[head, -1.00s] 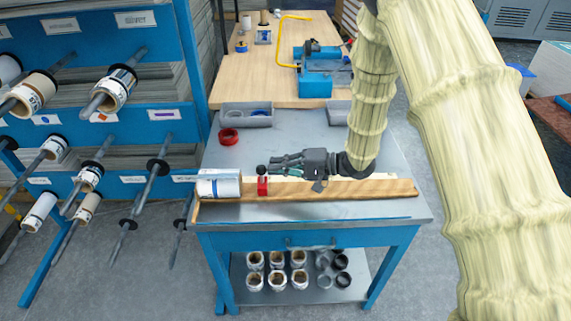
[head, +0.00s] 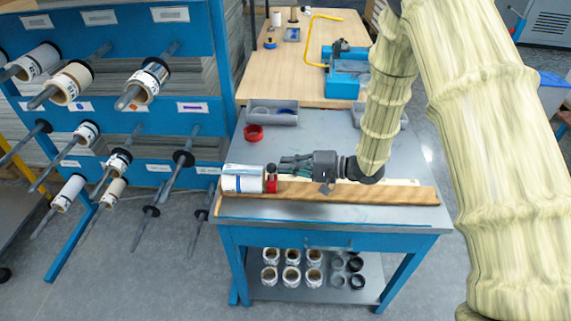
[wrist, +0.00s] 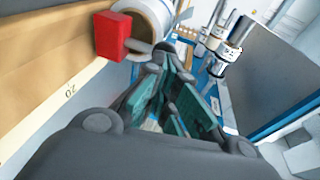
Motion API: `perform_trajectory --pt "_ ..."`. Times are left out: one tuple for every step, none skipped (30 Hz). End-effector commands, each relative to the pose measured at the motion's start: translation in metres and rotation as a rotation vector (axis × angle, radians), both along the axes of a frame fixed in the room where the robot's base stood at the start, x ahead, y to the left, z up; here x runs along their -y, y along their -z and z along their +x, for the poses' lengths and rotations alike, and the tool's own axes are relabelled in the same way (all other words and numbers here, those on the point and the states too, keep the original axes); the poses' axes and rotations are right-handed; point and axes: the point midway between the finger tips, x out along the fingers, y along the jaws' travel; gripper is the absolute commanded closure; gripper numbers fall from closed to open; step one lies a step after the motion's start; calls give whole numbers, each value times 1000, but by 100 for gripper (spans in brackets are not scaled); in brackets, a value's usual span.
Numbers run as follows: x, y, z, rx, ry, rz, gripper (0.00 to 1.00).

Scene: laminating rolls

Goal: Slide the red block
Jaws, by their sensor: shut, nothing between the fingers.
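A dark knob tops the block. My gripper (head: 284,168) is shut and empty, pointing left, with its fingertips just right of the block's top, close to the knob. In the wrist view the red block (wrist: 112,36) is at the upper left with the roll (wrist: 146,16) behind it. My gripper (wrist: 166,62) shows there with its fingers together. I cannot tell if the fingertips touch the knob.
A red ring (head: 254,133) and a grey bin (head: 272,114) lie behind on the grey table. A blue rack (head: 110,110) with rolls on rods stands left. A wooden bench (head: 295,70) is beyond. The table's front right is clear.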

Motion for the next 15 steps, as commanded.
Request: perform_trajectory --pt "-1 0 0 0 -1 0 100" --pt "-1 0 0 0 -2 0 100" --pt "-1 -1 0 0 -2 0 100" --pt "0 -1 0 0 -2 0 100" --pt "0 -2 0 0 -1 0 100" --pt "2 -3 0 0 -1 1 100" --pt "4 -3 -1 0 -1 1 100" --pt "6 -5 -1 0 -1 1 100" --pt "10 -6 -2 0 -2 1 100" --pt "13 -7 -3 0 -2 1 100" --pt "16 -8 -3 0 -3 1 100" --pt "21 -9 -4 0 -2 2 100" --pt "25 -10 -5 0 -2 2 100" --pt "28 -10 -6 0 -3 1 100" --pt "33 -11 -7 -2 -5 1 100"
